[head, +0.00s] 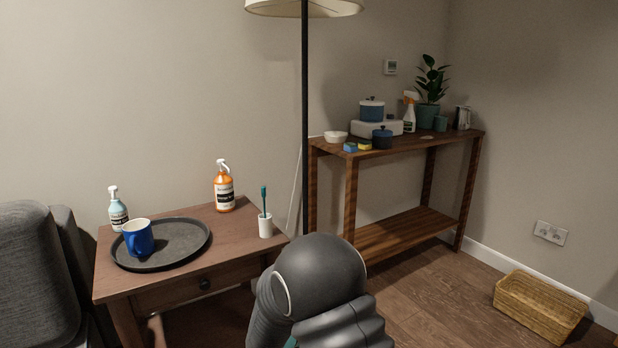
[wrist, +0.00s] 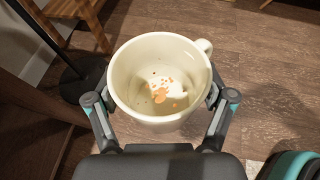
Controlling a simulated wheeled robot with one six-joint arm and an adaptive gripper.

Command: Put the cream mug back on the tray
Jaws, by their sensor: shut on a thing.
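The cream mug (wrist: 122,91) is in the wrist view, with its opening facing the camera and brown specks inside. Its handle points to the upper right. My gripper (wrist: 160,95) is shut on the mug, one finger on each side, and the floor shows below it. In the head view my arm hides the gripper and the mug. The round dark tray (head: 185,243) lies on the small wooden table at left. A blue mug (head: 138,238) stands on the tray's left part; the tray's middle and right are bare.
On the small table (head: 250,225) stand a pump bottle (head: 118,212), an orange spray bottle (head: 224,190) and a white cup with a toothbrush (head: 265,226). A lamp pole (head: 305,130) rises behind the table's right end. A console table (head: 440,150) holds several items. A wicker basket (head: 540,305) is on the floor.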

